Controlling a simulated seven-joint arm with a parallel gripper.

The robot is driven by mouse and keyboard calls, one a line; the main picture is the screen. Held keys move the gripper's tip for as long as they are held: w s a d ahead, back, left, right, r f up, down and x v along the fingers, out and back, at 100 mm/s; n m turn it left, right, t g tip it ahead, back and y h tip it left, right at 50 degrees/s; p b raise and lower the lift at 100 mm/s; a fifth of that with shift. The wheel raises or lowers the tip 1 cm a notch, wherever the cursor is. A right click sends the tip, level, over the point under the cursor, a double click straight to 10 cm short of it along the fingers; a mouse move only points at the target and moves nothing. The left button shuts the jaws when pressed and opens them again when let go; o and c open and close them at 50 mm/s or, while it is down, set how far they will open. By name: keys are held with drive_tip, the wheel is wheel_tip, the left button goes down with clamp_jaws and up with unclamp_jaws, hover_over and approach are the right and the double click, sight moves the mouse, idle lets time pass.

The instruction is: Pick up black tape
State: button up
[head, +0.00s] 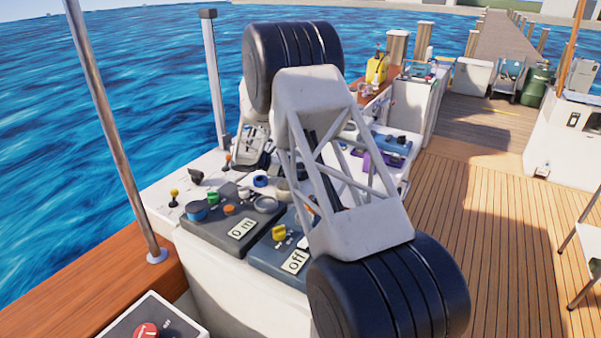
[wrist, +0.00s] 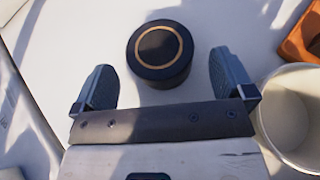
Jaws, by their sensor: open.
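A round black object (wrist: 160,60) with a thin gold ring on its top stands on a white surface in the wrist view. It looks like the black tape, though no open centre can be made out. My gripper (wrist: 162,72) is open and empty, with one finger to the left and one to the right of the black object. Gaps show between it and both fingers. I cannot tell how far above the surface the fingertips are.
A pale round container (wrist: 288,115) stands close to the right finger, with an orange item (wrist: 302,40) above it. Water lies beyond the worktop.

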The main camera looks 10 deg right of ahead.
drive_tip(key=shift+x, duration=2.05)
drive_tip(key=shift+c, duration=0.3)
drive_tip(key=c, duration=0.9)
